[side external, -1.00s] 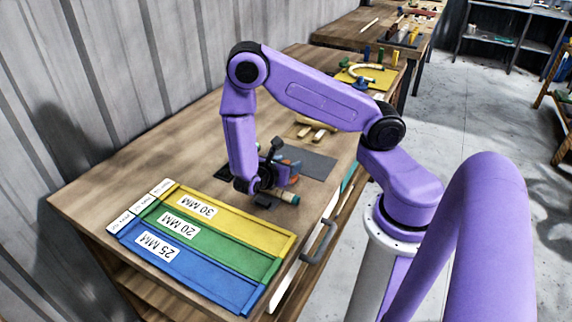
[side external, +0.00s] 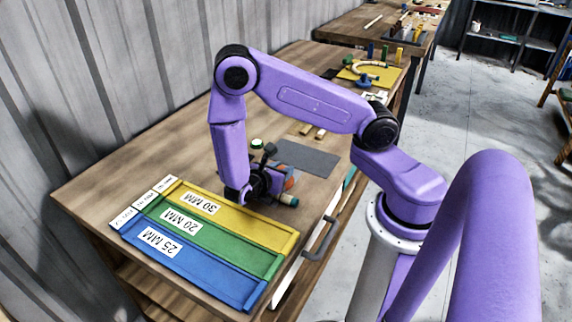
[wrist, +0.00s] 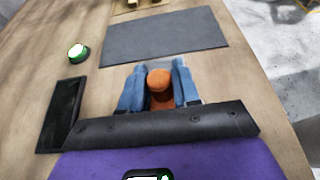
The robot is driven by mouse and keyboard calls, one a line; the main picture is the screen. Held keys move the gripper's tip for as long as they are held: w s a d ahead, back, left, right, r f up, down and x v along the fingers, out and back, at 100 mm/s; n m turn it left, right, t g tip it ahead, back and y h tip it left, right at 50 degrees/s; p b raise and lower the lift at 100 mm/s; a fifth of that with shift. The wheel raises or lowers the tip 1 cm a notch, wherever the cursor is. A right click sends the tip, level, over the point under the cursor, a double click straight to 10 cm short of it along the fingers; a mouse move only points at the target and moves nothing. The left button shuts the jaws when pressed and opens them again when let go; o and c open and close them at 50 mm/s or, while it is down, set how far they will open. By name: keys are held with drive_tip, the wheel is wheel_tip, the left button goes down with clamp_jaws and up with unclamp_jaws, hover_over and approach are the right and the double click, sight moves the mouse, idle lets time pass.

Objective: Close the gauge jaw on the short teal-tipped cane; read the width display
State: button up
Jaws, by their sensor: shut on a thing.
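My gripper (wrist: 159,82) is low over the near middle of the bench, with its two blue-grey fingers shut on an orange rounded piece (wrist: 160,78). This piece looks like the gauge jaw's knob, but most of it is hidden. The short teal-tipped cane (side external: 288,200) shows in the side view just in front of my gripper, with its teal end toward the right. Its other end is hidden behind the gripper, so I cannot tell whether the jaw touches it. The cane does not show in the wrist view. No width reading is legible.
Yellow (side external: 235,222), green (side external: 215,235) and blue (side external: 190,258) size trays lie close in front of my gripper. A grey mat (side external: 307,158) lies behind it. A dark flat panel (wrist: 62,115) and a round green-and-white piece (wrist: 77,52) sit to the left in the wrist view.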

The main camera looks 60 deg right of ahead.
drive_tip(key=shift+a, duration=0.45)
drive_tip(key=shift+c, duration=0.4)
drive_tip(key=o, duration=0.9)
drive_tip(key=v, duration=1.7)
drive_tip(key=shift+a, duration=0.2)
